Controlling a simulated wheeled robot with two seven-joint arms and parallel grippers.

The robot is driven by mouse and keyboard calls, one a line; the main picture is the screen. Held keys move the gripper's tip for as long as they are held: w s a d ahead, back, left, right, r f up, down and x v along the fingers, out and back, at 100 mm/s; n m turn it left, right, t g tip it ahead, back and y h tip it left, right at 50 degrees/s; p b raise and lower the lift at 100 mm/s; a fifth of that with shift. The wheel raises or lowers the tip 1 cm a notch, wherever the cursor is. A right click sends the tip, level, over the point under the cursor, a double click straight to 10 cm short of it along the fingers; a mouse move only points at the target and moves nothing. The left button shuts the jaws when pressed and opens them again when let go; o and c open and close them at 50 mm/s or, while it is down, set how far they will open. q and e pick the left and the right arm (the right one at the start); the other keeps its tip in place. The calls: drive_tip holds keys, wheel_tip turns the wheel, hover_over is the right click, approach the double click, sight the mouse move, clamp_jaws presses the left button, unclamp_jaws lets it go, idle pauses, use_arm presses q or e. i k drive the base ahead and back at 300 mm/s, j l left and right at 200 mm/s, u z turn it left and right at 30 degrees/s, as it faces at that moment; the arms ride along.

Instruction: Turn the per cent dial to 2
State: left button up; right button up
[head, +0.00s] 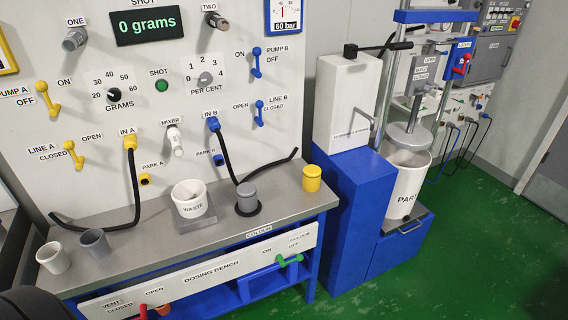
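The per cent dial (205,79) is a small grey knob on the white wall panel, above the PER CENT label. The numbers 0 to 4 run in an arc around it. Its pointer mark is too small to read for certain. Neither of my grippers shows in the head view, and nothing is touching the dial.
Left of the dial are the green SHOT button (162,86) and black GRAMS knob (114,95). Blue PUMP B lever (256,62) is to its right. Below are the mixer nozzle (174,140), black hoses (224,150) and a WASTE cup (190,199) on the bench.

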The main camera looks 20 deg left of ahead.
sight(207, 78)
drive_tip(key=k+j+u, duration=0.1)
drive_tip(key=u, duration=1.05)
